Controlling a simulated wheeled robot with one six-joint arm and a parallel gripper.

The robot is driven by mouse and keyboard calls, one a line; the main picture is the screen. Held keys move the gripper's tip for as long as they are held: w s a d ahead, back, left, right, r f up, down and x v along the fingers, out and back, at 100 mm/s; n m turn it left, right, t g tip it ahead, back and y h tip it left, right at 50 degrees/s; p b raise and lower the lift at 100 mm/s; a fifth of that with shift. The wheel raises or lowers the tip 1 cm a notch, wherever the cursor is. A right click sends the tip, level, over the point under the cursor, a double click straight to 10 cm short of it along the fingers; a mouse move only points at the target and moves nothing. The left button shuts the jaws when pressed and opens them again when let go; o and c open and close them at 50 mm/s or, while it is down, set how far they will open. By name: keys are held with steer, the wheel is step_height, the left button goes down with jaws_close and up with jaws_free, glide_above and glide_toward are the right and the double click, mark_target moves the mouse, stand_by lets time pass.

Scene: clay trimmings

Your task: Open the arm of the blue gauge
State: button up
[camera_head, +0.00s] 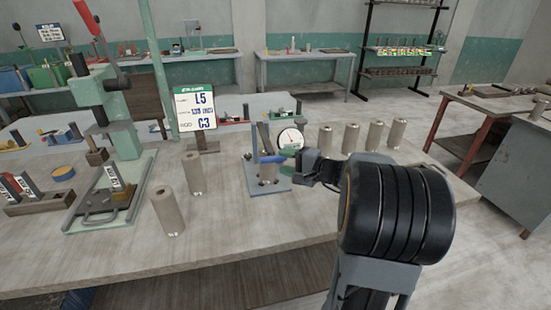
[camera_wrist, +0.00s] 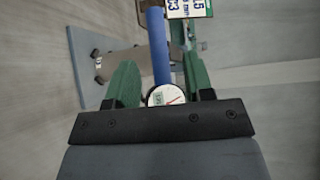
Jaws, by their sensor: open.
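The blue gauge stands on the wooden bench, with a grey base plate (camera_head: 256,190), a round white dial (camera_head: 291,138) and a blue arm (camera_head: 270,159). A clay-coloured cylinder (camera_head: 268,172) sits under the arm. My gripper (camera_head: 283,165) is at the gauge's right side, its tips partly hidden. In the wrist view my gripper (camera_wrist: 160,82) has its two green fingers apart, with the blue arm (camera_wrist: 157,45) between them. I cannot tell whether either finger touches it. The dial (camera_wrist: 166,96) shows near the finger bases, partly cut off by the gripper body.
Two cylinders (camera_head: 193,173) stand left of the gauge, and several (camera_head: 350,136) stand in a row behind my arm. A sign (camera_head: 195,109) stands behind the gauge. A green press (camera_head: 108,110) and a wooden block tray (camera_head: 36,202) are at left.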

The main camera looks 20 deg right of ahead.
mark_target(279, 160)
steer(key=shift+x, duration=2.05)
steer(key=shift+c, duration=0.2)
jaws_close()
